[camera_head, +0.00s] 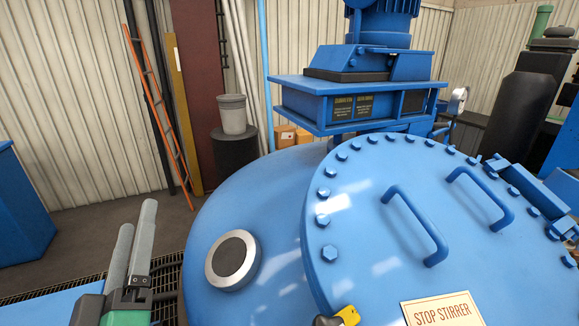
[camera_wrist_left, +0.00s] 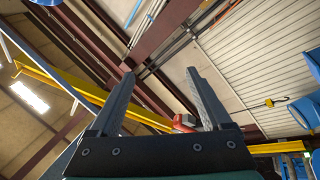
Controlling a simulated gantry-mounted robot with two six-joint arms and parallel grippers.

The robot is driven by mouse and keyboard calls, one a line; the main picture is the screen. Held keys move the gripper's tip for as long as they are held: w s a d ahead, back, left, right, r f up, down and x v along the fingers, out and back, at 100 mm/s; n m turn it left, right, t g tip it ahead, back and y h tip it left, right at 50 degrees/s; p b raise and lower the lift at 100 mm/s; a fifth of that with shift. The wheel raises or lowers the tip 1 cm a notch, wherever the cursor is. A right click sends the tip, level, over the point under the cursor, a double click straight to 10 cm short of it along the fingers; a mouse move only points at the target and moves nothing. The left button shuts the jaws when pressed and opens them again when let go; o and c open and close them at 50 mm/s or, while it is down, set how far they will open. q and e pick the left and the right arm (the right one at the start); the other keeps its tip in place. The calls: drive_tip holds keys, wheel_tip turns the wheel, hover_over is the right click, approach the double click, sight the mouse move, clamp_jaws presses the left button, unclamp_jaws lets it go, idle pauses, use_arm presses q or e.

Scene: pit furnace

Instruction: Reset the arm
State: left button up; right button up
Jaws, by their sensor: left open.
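My left gripper (camera_head: 132,243) stands at the lower left in the head view, with its two grey fingers pointing up, left of the blue vessel (camera_head: 270,180). In the left wrist view my left gripper (camera_wrist_left: 160,82) is open and empty, with its fingers spread apart toward the ceiling. Nothing is between the fingers or touching them. My right gripper does not show in either view.
The vessel has a bolted lid (camera_head: 400,240) with two handles, a round port (camera_head: 232,260) and a "STOP STIRRER" sign (camera_head: 441,310). A blue motor unit (camera_head: 350,95) rises behind. An orange ladder (camera_head: 160,115) leans on the back wall. Yellow beams (camera_wrist_left: 95,92) cross overhead.

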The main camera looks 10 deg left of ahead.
use_arm(q)
drive_tip(key=s+d+r+m+t+h, duration=0.3)
drive_tip(key=s+d+r+m+h, duration=0.15)
drive_tip(key=r+m, duration=0.35)
drive_tip(key=s+d+r+m+t+h, duration=0.35)
drive_tip(key=r+m+h, duration=0.3)
drive_tip(key=r, duration=0.25)
wheel_tip(320, 180, up, 20)
drive_tip(key=w+p, duration=0.1)
drive_tip(key=p, duration=1.9)
drive_tip(key=shift+r+p, duration=0.15)
drive_tip(key=shift+p, duration=0.15)
